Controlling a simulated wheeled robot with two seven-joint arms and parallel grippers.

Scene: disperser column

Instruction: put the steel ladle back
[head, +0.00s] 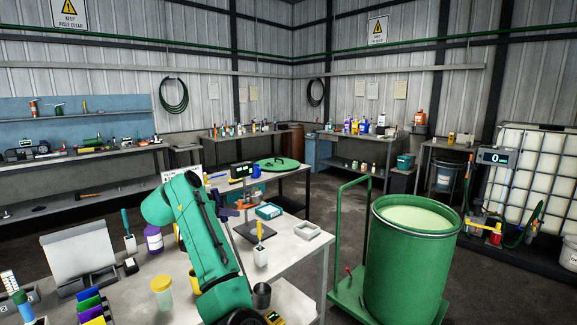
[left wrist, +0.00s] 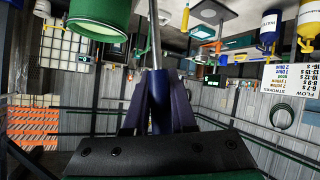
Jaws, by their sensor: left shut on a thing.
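My left gripper (head: 228,213) is above the near bench in the head view, partly hidden behind my green arm. Its dark fingers (left wrist: 157,120) are shut on the blue handle of the steel ladle (left wrist: 156,88) in the left wrist view. The ladle's thin steel shaft runs away from the fingers out of the frame. In the head view the shaft slants down along my arm. A grey metal cup (head: 262,295) shows near its lower end; I cannot tell whether it belongs to the ladle. My right gripper is not in view.
The near bench (head: 290,255) holds a yellow-lidded jar (head: 162,293), a purple bottle (head: 154,239), a white holder with a yellow-handled tool (head: 260,255) and a grey tray (head: 307,231). A green drum (head: 412,260) stands on a trolley at right. Open floor lies behind.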

